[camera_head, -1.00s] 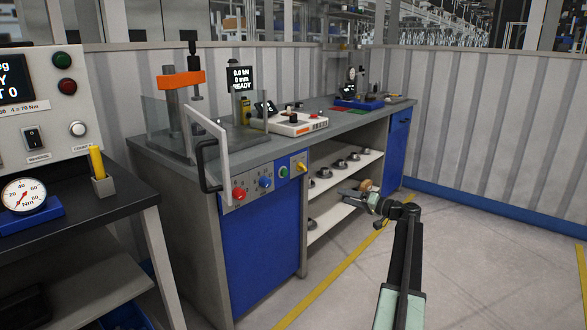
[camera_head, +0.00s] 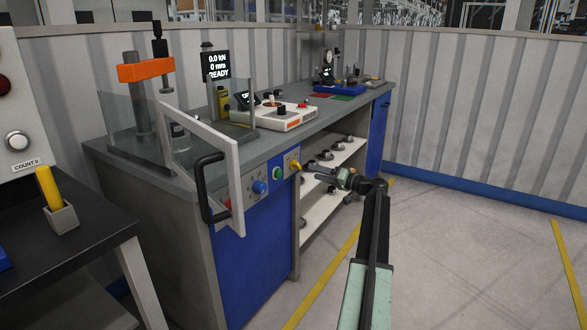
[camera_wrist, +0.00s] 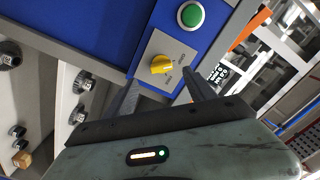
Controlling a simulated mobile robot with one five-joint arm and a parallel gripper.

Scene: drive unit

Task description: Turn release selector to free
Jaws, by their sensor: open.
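The release selector appears to be the yellow knob (camera_head: 295,165) at the right end of the control panel on the blue bench front. In the wrist view the yellow knob (camera_wrist: 161,65) sits on a grey plate with small printed labels, too small to read. My gripper (camera_head: 308,170) is just right of the knob in the head view. In the wrist view my gripper (camera_wrist: 161,76) is open and empty, its two fingers either side of the knob's line. I cannot tell whether they touch it. The knob's grip looks slanted in the wrist view.
A green button (camera_wrist: 191,15) is beside the knob. A blue button (camera_head: 260,187) is further left on the panel. An open clear guard door with a black handle (camera_head: 208,187) juts out left of the panel. Shelves (camera_head: 325,190) with metal parts lie right. The floor at right is clear.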

